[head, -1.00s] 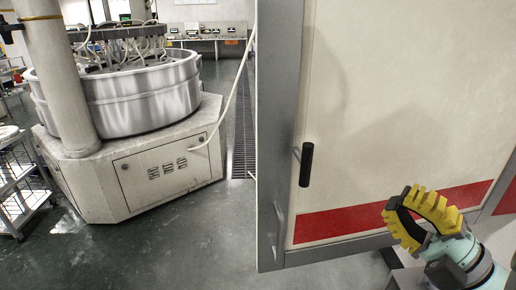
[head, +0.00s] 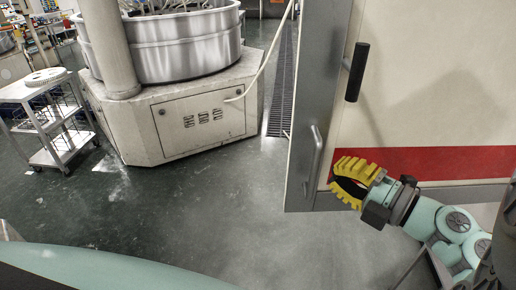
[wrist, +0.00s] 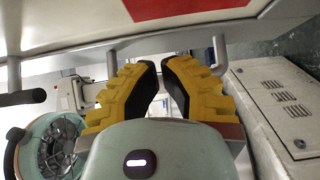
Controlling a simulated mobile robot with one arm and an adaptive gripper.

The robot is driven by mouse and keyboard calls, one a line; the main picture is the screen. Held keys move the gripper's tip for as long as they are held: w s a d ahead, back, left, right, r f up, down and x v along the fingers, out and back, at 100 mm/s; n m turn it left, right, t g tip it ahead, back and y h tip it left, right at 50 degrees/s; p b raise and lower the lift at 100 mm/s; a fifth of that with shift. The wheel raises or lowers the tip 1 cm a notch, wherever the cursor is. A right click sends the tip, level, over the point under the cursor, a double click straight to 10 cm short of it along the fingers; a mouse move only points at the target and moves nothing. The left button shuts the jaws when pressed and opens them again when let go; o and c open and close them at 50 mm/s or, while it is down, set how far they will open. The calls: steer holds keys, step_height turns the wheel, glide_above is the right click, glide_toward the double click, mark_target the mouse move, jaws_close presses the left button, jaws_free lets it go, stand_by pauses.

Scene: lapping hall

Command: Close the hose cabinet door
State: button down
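The hose cabinet door appears to be the large cream panel (head: 430,95) with a red band and grey frame, at the right of the head view. A black handle (head: 357,72) stands out from its face, and a slim silver handle (head: 315,158) is on the grey edge. I cannot tell how far the door stands open. My gripper (head: 336,176) has yellow ribbed fingers, low in front of the panel's lower left corner, just right of the silver handle.
A machine with a round steel tub (head: 175,45) stands on a pale cabinet base (head: 190,115) at upper left. A white trolley (head: 60,150) stands at far left. A pale hose (head: 270,50) hangs beside the floor grating. The floor (head: 220,205) between is clear.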

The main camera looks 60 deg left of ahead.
mark_target(304, 155)
steer(key=shift+p+x, duration=0.6)
steer(key=shift+x, duration=1.7)
